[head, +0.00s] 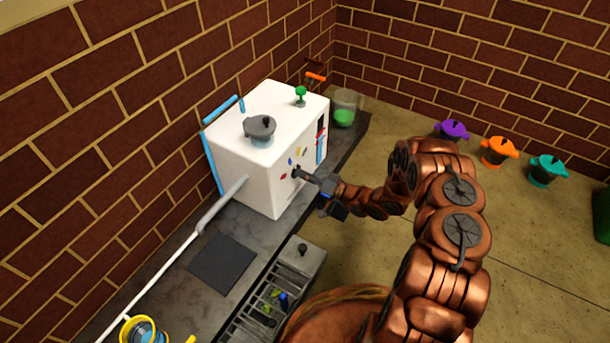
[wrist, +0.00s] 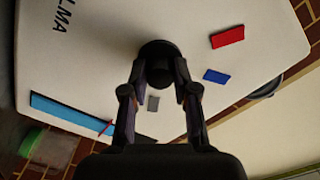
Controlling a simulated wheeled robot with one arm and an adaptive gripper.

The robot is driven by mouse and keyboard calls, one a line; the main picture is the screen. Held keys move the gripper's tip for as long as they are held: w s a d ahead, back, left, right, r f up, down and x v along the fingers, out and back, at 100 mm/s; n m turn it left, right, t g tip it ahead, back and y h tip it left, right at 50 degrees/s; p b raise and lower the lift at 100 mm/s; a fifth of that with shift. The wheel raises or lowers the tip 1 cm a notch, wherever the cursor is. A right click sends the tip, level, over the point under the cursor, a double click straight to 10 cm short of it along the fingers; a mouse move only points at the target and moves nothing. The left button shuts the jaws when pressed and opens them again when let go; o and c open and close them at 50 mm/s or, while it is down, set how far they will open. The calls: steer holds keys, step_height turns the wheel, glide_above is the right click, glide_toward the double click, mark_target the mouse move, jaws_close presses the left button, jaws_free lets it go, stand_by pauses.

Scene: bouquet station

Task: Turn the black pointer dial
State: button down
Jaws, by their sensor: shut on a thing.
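The black pointer dial (wrist: 157,50) sticks out from the front face of a white box-shaped machine (wrist: 90,50). In the head view the white machine (head: 255,150) stands on the dark counter against the left wall. My gripper (wrist: 159,80) is shut on the dial, with one finger on each side of it. In the head view my gripper (head: 308,180) reaches the machine's front face from the right, and the dial is mostly hidden there. The fingers hide part of the dial in the wrist view, so I cannot tell where its pointer aims.
Red (wrist: 227,37), blue (wrist: 215,76) and grey (wrist: 153,103) marks surround the dial. A dark lidded pot (head: 260,128) and a green knob (head: 300,94) sit on the machine's top. A glass with green contents (head: 345,110) stands behind it. Several coloured pots stand on the floor at right.

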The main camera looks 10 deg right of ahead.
steer(key=shift+n, duration=0.8)
steer(key=c, duration=0.9)
jaws_free()
steer(key=v, duration=1.2)
steer(key=shift+r, duration=0.1)
